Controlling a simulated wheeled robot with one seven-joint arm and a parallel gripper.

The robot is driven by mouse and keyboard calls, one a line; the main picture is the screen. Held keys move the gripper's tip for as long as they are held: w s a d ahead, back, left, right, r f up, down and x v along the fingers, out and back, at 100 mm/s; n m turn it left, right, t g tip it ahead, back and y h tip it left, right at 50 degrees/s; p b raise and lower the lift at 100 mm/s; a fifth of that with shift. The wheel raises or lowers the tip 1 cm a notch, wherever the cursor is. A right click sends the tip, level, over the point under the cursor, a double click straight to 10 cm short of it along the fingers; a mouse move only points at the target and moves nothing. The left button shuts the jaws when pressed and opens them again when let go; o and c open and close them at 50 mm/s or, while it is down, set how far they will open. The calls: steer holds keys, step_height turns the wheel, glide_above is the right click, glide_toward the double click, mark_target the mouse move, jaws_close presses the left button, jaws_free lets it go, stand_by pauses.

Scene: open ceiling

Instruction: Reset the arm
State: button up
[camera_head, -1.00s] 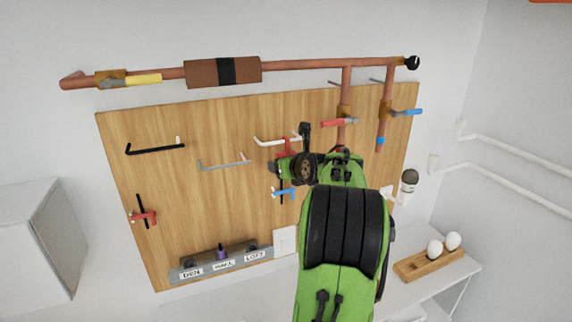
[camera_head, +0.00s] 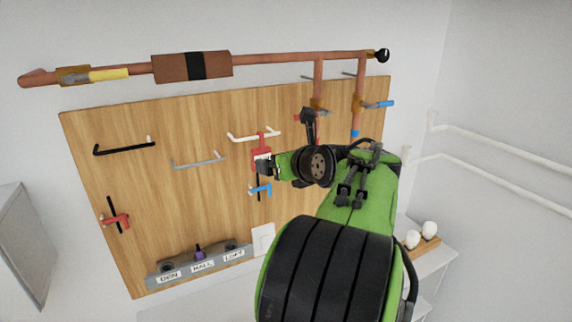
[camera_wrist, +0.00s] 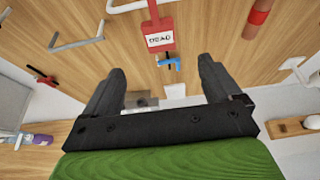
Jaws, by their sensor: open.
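My green and black arm reaches up from the bottom of the head view. My gripper (camera_head: 265,168) is in front of the wooden board (camera_head: 205,205), beside a red tag (camera_head: 262,150) with a white label. In the wrist view, my gripper (camera_wrist: 160,70) has its two dark fingers wide apart with nothing between them. The red tag (camera_wrist: 158,30) shows beyond the fingertips, apart from them. It hangs from a white hook (camera_head: 254,135). A blue-handled valve (camera_head: 260,189) sits just below the tag.
Above the board runs a copper pipe (camera_head: 280,62), with a red-handled and a blue-handled valve (camera_head: 378,104) on its branches. A black hook (camera_head: 125,147) and a grey hook (camera_head: 198,161) are empty. A labelled switch strip (camera_head: 200,265) is low on the board. White rails (camera_head: 490,145) are at right.

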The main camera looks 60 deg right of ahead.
steer(key=shift+v, duration=1.15)
steer(key=w+a+f+n+g+y+b, duration=0.1)
steer(key=w+a+f+n+y, duration=0.15)
steer(key=a+n, duration=0.5)
steer(key=w+a+f+n+y+b, duration=0.1)
steer(key=a+f+n, duration=0.3)
steer(key=a+n, duration=0.3)
steer(key=w+a+f+n+g+y+b, duration=0.1)
steer(key=w+a+f+n+y+b, duration=0.15)
steer(key=a+n, duration=0.5)
steer(key=s+a+f+n+g+y+b, duration=0.1)
steer(key=s+a+f+n+g, duration=0.3)
steer(key=s+a+f+n, duration=0.9)
steer(key=n+b, duration=0.1)
steer(key=n, duration=0.6)
steer(key=shift+s+a, duration=0.25)
steer(key=shift+a, duration=0.15)
